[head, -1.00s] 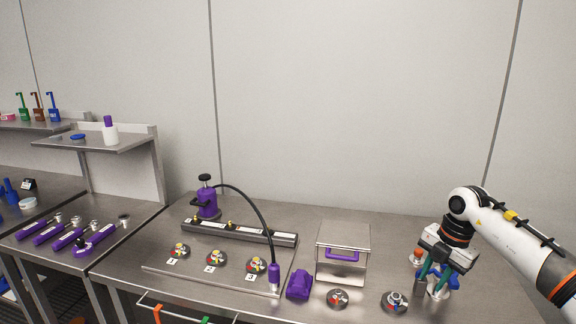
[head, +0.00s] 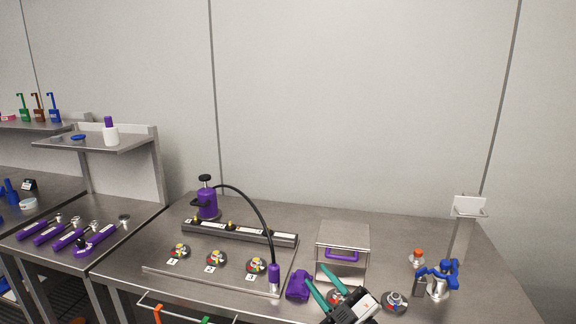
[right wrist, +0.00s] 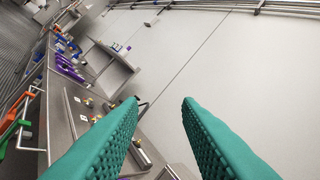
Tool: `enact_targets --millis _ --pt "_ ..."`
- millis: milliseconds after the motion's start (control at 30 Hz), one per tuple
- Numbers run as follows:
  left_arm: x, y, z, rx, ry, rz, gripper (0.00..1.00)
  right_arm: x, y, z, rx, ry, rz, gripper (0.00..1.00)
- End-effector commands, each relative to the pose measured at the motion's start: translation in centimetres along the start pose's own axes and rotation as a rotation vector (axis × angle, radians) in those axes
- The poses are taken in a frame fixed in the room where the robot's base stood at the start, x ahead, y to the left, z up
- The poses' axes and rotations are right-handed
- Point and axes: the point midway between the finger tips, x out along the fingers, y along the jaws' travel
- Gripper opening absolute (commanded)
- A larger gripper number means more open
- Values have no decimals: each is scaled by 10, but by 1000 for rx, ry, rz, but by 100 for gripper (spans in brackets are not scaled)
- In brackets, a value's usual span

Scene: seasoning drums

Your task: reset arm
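My right gripper (head: 317,276) is at the front of the table in the head view, in front of the metal box with a purple handle (head: 343,240). Its green fingers point up and to the left. In the right wrist view the two fingers (right wrist: 160,100) stand wide apart with nothing between them. The gripper partly hides a round disc with coloured pieces (head: 334,298). My left gripper is in neither view.
A purple block (head: 298,286) lies left of the gripper. A purple pump (head: 207,203) with a black hose stands behind numbered discs. A blue-handled metal device (head: 440,280) stands at the right. Purple tools (head: 95,240) lie on the left table. The wall behind is bare.

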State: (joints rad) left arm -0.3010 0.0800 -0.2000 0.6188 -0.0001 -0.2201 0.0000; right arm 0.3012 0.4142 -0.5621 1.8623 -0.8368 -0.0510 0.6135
Motion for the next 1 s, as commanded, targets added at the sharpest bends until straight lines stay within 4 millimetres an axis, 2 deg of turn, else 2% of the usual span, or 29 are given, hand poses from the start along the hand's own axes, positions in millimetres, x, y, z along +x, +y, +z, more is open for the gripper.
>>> enact_targets --millis 167,267,300,400,500,700,933,967,1000 --pt "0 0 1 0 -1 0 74 -72 -3 -52 235 409 -214 31" --pt "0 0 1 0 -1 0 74 -128 12 -80 354 673 -255 31" --pt "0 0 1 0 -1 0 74 -152 21 -89 399 780 -254 31" --pt "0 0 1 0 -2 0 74 -211 46 -100 498 1020 -219 31" --pt "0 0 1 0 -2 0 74 -258 69 -99 571 1199 -159 31" --pt "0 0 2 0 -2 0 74 -327 104 -81 675 1444 -25 31" --pt "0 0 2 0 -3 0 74 -386 131 -49 767 1637 138 31" --pt "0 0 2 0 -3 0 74 -390 135 -50 771 1652 153 31" --pt "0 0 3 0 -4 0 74 -388 140 -60 767 1651 151 31"
